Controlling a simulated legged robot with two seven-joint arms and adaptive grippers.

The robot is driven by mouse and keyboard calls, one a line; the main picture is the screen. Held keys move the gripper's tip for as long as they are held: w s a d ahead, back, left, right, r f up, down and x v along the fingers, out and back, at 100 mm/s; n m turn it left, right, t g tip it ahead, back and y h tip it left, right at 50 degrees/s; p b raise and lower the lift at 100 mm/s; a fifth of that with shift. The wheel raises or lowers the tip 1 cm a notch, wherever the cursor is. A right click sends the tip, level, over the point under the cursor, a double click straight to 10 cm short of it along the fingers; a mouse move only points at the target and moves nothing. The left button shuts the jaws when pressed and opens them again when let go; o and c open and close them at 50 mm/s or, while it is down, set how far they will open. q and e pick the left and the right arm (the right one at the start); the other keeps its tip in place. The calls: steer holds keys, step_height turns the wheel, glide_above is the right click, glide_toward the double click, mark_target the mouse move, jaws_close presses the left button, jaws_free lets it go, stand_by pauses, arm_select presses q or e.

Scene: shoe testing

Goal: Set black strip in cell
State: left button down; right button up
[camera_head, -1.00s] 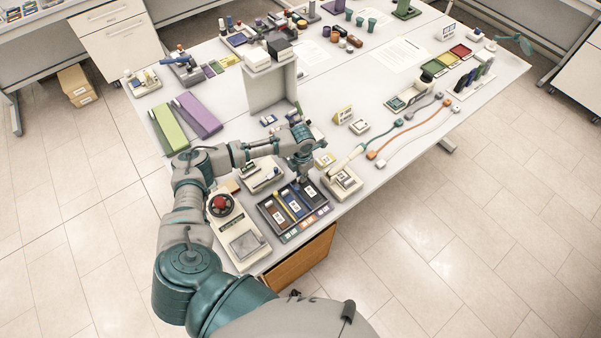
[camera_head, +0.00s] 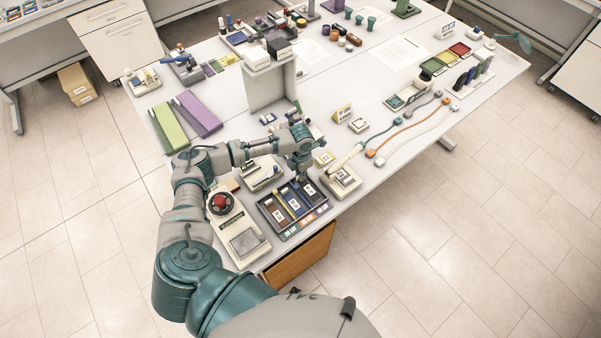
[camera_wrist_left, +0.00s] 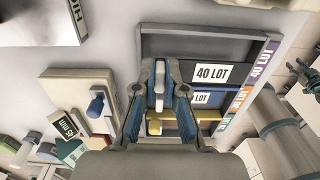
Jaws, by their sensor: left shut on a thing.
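A dark tray (camera_head: 263,214) with side-by-side cells lies near the table's front edge. Brown (camera_head: 276,211), blue (camera_head: 290,201) and black (camera_head: 311,193) strips with white labels show in it. My left gripper (camera_head: 303,179) is over the far end of the black strip. In the wrist view, my left gripper (camera_wrist_left: 160,92) is shut on a narrow pale part between its fingertips, at the end of the black strip (camera_wrist_left: 244,74) labelled "40 LOT". The fingers hide that end, so I cannot tell whether the strip rests fully on the cell floor. My right gripper is out of view.
A device with a red button (camera_head: 220,203) stands left of the tray. A cream holder (camera_head: 342,182) stands close on the right, and another cream fixture (camera_head: 262,174) behind it to the left. A grey upright stand (camera_head: 270,88) rises farther back. Coloured cables (camera_head: 405,135) lie to the right.

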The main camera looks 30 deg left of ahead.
arm_select(q)
steer(key=shift+d, duration=0.15)
steer(key=shift+p, duration=0.3)
stand_by(0.3)
stand_by(0.4)
steer(key=shift+p, duration=0.3)
steer(key=shift+f+b, duration=0.85)
steer(key=shift+f, duration=0.5)
steer(key=c, duration=1.2)
jaws_free()
steer(key=shift+o, duration=0.2)
steer(key=shift+r, duration=0.15)
